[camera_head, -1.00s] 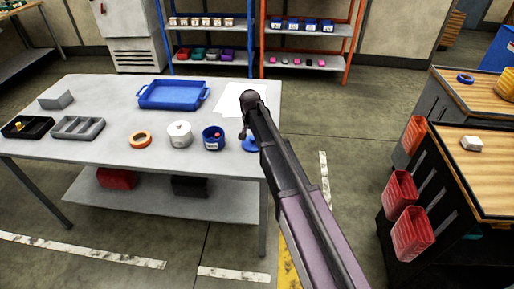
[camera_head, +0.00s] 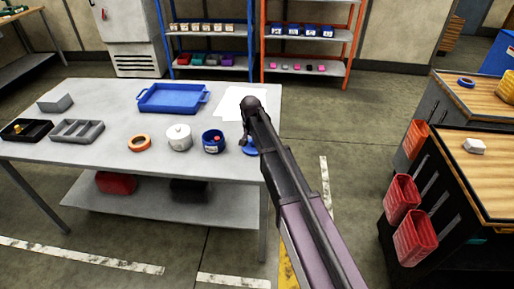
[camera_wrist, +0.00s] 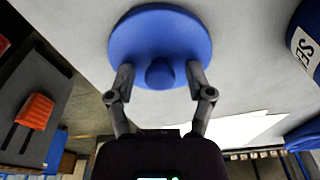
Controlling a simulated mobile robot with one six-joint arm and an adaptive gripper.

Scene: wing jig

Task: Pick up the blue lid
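The blue lid (camera_wrist: 160,24) is a round disc with a small blue knob (camera_wrist: 160,72) in its middle. It lies on the grey table, near the right edge in the head view (camera_head: 251,151), partly hidden by my arm. My gripper (camera_wrist: 160,71) is over the lid. Its two fingers are spread, one on each side of the knob, with gaps between them and the knob. I cannot tell how far the fingertips are above the lid.
A blue labelled pot (camera_head: 213,146) stands just left of the lid; a white lidded pot (camera_head: 179,141) and orange ring (camera_head: 139,143) stand farther left. A blue tray (camera_head: 172,98) and white paper (camera_head: 231,103) lie behind. Right of the table is open floor (camera_head: 315,140).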

